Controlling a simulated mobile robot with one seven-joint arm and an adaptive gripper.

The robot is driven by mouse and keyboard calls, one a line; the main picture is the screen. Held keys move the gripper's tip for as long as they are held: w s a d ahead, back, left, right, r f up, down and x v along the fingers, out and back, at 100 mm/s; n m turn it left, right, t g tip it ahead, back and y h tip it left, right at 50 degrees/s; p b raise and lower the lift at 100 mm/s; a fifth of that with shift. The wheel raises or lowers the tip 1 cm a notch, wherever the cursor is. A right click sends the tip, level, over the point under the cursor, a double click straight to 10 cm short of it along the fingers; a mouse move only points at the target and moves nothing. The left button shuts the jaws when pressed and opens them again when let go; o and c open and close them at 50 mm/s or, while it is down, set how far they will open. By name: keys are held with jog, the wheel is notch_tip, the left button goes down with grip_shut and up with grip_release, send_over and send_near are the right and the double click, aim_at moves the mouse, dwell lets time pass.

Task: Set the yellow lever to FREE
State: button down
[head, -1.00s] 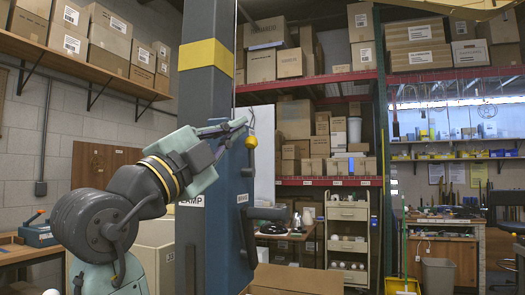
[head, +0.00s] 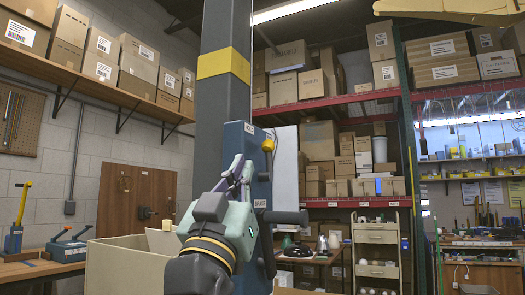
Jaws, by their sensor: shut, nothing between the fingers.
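A yellow-knobbed lever (head: 267,146) sticks out near the top of the right side of a blue panel (head: 233,138) on the grey column. A small label at the panel's top left seems to read HOLD; I can see no FREE mark. My gripper (head: 243,166) is in front of the panel, just left of and a little below the yellow knob. Its fingers point up and look shut and empty. I see a gap between them and the knob, but depth is hard to judge. My gripper and wrist hide the panel's lower part.
A label reading BRAKE (head: 260,203) sits lower on the panel. A dark bar (head: 290,217) juts right beside my wrist; I cannot tell what it belongs to. A yellow-topped blue device (head: 17,215) stands on the left bench. An open carton (head: 125,262) stands left of my arm.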

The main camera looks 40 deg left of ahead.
aim_at(264, 144)
jog(key=p+x, duration=0.1)
jog(key=x, duration=0.3)
jog(key=w+f+p+x, duration=0.1)
jog(key=p+x, duration=0.1)
jog(key=x, duration=0.2)
jog(key=f+p+x, duration=0.1)
jog(key=x, duration=0.3)
jog(key=shift+w+a+r+p, duration=0.3)
jog(key=shift+w+a, duration=0.1)
jog(key=shift+w, duration=0.2)
jog(key=shift+r, duration=0.1)
jog(key=shift+w+r+h+p, duration=0.1)
jog(key=shift+w+h+p, duration=0.05)
jog(key=shift+h+p, duration=0.2)
